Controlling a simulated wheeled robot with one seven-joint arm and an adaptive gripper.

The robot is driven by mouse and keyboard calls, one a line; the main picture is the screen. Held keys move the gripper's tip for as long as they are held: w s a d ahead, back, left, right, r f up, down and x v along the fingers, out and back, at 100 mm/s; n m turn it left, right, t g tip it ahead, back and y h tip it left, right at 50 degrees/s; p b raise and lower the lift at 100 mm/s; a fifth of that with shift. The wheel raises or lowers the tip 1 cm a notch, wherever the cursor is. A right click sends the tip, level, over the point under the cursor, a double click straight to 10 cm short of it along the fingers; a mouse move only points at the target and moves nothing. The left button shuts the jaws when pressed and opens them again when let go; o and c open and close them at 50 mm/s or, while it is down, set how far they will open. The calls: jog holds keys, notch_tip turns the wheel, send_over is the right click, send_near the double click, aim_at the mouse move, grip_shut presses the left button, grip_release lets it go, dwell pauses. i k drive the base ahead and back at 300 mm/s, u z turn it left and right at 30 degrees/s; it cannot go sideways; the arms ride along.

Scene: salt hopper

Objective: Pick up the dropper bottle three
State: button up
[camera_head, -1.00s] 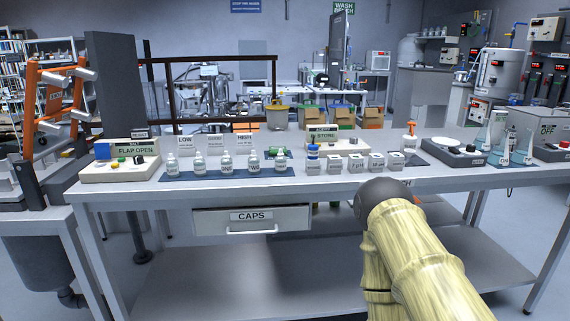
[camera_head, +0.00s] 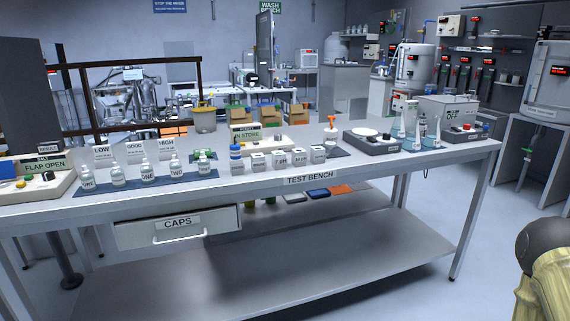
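Several small clear bottles with pale caps stand in a row on a dark blue mat (camera_head: 130,185) at the left of the test bench (camera_head: 390,168). Their labels are small; a middle bottle (camera_head: 148,174) seems to read ONE and the one right of it (camera_head: 177,171) TWO. I cannot tell which bottle is three. A white bottle with an orange top (camera_head: 331,140) stands farther right on the bench. My gripper is not in view; only part of my pale arm shows at the lower right, apart from the bench.
A blue-capped white bottle (camera_head: 236,160) and several white labelled blocks (camera_head: 279,159) stand mid-bench. A flap box (camera_head: 35,180) is at the left, a dark round-plate device (camera_head: 372,142) at the right. The CAPS drawer (camera_head: 178,228) hangs below. Floor in front is clear.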

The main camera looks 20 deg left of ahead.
aim_at(203, 163)
jog(key=z, duration=0.95)
jog(key=i, duration=0.3)
jog(key=u, duration=2.85)
